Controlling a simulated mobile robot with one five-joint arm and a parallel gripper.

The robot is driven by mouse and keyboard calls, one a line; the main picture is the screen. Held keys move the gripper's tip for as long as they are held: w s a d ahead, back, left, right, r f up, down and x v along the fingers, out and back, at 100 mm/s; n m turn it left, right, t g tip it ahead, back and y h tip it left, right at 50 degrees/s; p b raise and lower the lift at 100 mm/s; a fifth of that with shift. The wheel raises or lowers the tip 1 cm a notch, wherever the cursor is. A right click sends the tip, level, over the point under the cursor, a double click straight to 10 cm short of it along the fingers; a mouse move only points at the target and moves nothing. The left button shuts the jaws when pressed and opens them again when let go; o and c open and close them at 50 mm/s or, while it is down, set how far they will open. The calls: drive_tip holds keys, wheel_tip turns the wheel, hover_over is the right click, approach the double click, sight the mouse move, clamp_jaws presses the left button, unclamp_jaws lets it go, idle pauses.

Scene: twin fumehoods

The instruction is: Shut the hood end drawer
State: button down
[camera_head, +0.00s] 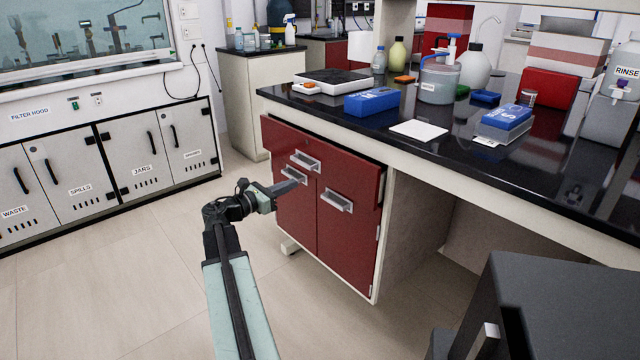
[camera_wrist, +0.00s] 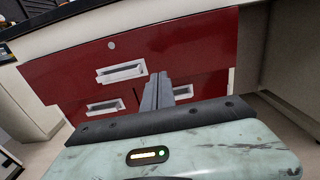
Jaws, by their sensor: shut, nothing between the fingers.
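The red drawer (camera_head: 345,165) is at the top of the cabinet under the black bench, with a silver handle (camera_head: 305,160). Its front seems to stand a little proud of the doors below, with a dark gap under the counter. The drawer front also spans the upper wrist view (camera_wrist: 190,45), with its handle (camera_wrist: 121,72) left of my fingers. My gripper (camera_head: 293,186) is shut and empty, in front of the cabinet just below the drawer handle. In the wrist view its fingertips (camera_wrist: 157,80) overlap the drawer's lower edge; I cannot tell whether they touch it.
Two red doors (camera_head: 345,235) with silver handles are below the drawer. The black bench top (camera_head: 450,140) carries bottles and boxes and overhangs the cabinet. A dark grey block (camera_head: 550,300) stands at lower right. Floor (camera_head: 140,260) is clear to the left.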

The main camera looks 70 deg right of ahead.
sight(329, 168)
drive_tip(key=x, duration=1.4)
drive_tip(key=shift+w, duration=0.1)
